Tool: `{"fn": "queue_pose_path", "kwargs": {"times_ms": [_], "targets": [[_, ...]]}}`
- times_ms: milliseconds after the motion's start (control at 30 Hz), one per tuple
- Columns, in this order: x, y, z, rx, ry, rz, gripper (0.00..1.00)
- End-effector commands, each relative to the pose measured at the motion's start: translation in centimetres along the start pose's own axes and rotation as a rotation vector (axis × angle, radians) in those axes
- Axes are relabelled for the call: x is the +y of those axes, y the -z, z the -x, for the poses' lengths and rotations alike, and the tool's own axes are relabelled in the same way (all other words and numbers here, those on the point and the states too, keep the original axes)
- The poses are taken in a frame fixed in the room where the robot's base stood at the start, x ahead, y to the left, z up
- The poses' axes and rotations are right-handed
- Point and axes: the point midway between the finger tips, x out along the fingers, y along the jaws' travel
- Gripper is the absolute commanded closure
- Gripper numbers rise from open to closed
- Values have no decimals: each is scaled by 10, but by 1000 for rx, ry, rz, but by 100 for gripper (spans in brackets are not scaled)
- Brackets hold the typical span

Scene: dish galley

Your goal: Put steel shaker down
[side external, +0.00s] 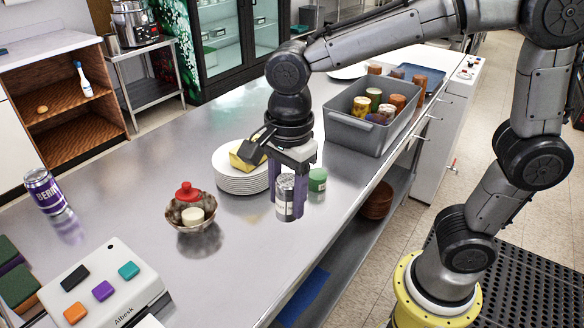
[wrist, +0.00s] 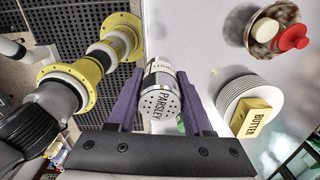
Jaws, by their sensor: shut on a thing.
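The steel shaker (side external: 285,199) has a perforated metal top and a white label. In the wrist view the shaker (wrist: 159,103) reads "PARSLEY". My gripper (side external: 287,196) is shut on it, with one purple finger on each side; the gripper also shows in the wrist view (wrist: 160,98). The shaker is upright, low over the steel counter (side external: 235,235). I cannot tell whether its base touches the counter.
A small green-topped item (side external: 317,180) stands just right of the shaker. A plate stack (side external: 240,183) bearing a yellow butter box (side external: 243,157) is behind left. A bowl (side external: 196,217), purple can (side external: 45,191) and grey bin (side external: 370,137) stand farther off. The front counter is clear.

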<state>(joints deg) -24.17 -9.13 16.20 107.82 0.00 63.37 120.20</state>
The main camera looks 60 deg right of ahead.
Motion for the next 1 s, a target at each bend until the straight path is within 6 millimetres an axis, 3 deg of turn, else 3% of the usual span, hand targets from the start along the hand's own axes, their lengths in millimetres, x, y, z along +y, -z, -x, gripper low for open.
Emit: {"fn": "queue_pose_path", "kwargs": {"times_ms": [200, 367, 500, 733, 833, 1000], "targets": [[-68, 54, 5, 2, 12, -282, 100], [-105, 112, 5, 8, 14, -484, 100], [-126, 170, 1, 14, 12, -650, 100], [-132, 248, -9, 22, -2, -843, 100], [-128, 266, -13, 25, -13, -888, 100], [-131, 280, -18, 26, -18, -918, 100]]}}
